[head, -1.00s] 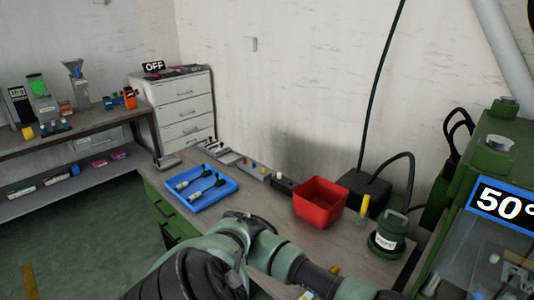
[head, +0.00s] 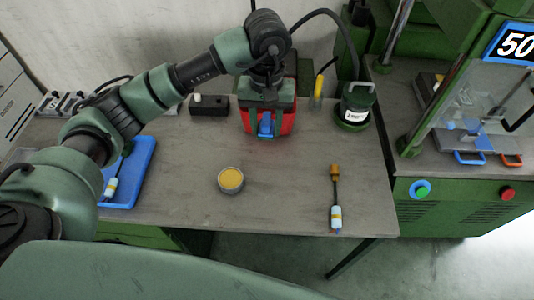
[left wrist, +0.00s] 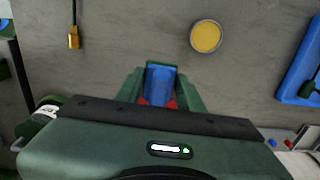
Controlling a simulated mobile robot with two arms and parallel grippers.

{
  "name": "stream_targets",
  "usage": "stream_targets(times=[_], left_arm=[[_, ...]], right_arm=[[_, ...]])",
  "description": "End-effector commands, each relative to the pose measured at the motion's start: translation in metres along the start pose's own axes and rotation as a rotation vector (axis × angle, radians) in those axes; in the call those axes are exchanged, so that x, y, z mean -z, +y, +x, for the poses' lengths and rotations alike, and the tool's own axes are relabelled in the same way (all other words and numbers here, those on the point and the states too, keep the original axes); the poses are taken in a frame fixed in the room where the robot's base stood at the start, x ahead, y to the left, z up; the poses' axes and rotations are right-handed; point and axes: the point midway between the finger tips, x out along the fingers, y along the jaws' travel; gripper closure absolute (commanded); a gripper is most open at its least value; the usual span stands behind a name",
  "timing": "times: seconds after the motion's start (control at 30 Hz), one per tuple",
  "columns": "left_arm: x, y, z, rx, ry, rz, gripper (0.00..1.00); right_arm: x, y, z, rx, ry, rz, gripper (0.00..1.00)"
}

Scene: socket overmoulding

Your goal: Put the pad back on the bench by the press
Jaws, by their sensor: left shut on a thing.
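My left gripper (head: 266,132) is shut on a small blue thing (head: 266,122), likely the pad, held over the front of the red bin (head: 287,121). In the left wrist view the blue thing (left wrist: 160,84) sits between the green fingers (left wrist: 160,90), with a little red of the bin behind it. Its lower side and full shape are hidden. The press (head: 470,130), green with a clear guard and a "50" display, stands at the right. My right gripper is not in view.
A round tin with a yellow top (head: 231,180) stands mid-bench. A cable with a blue-and-white connector (head: 335,216) lies to its right. A blue tray (head: 139,165) is at left; a green canister (head: 354,107) stands behind right. Bare bench (head: 290,180) lies between tin and cable.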

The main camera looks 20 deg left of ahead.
Motion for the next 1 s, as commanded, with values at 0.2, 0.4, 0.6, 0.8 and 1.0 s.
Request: stream_targets(times=[0.2, 0.4, 0.6, 0.8, 1.0], left_arm=[[0.015, 0.014, -0.023, -0.008, -0.015, -0.030, 1.00], [0.013, 0.014, 0.022, -0.006, -0.022, -0.032, 1.00], [0.012, 0.015, 0.076, -0.007, -0.021, -0.032, 1.00], [0.013, 0.015, 0.115, -0.009, -0.016, -0.031, 1.00], [0.013, 0.015, 0.133, -0.008, -0.016, -0.031, 1.00]], right_arm=[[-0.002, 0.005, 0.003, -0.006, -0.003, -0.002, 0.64], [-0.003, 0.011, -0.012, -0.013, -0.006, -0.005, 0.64], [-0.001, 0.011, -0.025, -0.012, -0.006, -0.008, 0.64], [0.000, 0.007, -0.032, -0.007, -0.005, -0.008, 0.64], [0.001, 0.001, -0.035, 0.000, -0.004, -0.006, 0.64]])
